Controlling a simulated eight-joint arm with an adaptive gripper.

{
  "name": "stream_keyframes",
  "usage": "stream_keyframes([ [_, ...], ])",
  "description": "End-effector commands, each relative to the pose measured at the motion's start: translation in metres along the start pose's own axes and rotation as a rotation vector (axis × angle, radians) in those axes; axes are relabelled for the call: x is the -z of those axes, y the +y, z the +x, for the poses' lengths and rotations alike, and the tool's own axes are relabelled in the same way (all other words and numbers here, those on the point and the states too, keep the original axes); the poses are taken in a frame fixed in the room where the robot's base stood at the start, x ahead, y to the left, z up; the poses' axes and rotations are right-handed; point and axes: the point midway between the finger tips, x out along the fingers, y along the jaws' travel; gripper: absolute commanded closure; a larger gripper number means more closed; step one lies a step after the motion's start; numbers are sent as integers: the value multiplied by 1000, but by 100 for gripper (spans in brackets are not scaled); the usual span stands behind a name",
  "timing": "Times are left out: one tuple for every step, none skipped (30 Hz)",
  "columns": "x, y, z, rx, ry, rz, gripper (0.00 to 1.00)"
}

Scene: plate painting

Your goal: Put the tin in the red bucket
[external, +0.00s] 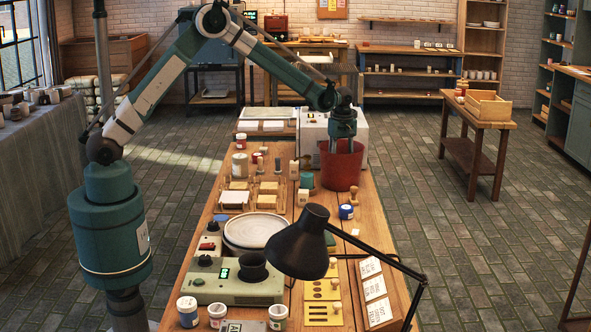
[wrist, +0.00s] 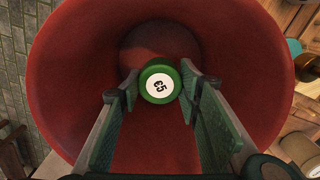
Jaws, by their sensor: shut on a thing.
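The red bucket (external: 340,168) stands on the far part of the long wooden table in the external view. In the wrist view its red inner wall (wrist: 70,80) surrounds my gripper (wrist: 160,88). The gripper points down into the bucket, and its fingertips are hidden by the rim in the external view. The tin (wrist: 160,82) has a green side and a white round top marked "65" or "59". It sits between the two green finger pads, inside the bucket's opening. I cannot tell whether the tin touches the bucket's floor.
A white box-shaped appliance (external: 313,135) stands just behind the bucket. A blue-and-white tin (external: 346,212) and small wooden stamps are in front of it. A black lamp (external: 300,245) and a white plate (external: 254,230) are at the near part of the table.

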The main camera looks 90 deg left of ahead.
Motion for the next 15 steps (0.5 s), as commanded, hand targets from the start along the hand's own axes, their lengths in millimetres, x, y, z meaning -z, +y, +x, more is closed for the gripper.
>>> stream_keyframes([
  [0, 0, 4, 0, 0, 0, 82],
  [0, 0, 6, 0, 0, 0, 82],
  [0, 0, 7, 0, 0, 0, 82],
  [0, 0, 8, 0, 0, 0, 82],
  [0, 0, 8, 0, 0, 0, 82],
  [0, 0, 8, 0, 0, 0, 82],
  [0, 0, 8, 0, 0, 0, 82],
  [0, 0, 8, 0, 0, 0, 82],
  [0, 0, 8, 0, 0, 0, 82],
  [0, 0, 8, 0, 0, 0, 82],
  [0, 0, 8, 0, 0, 0, 82],
  [0, 0, 8, 0, 0, 0, 82],
  [0, 0, 8, 0, 0, 0, 82],
  [0, 0, 9, 0, 0, 0, 82],
  [0, 0, 11, 0, 0, 0, 82],
])
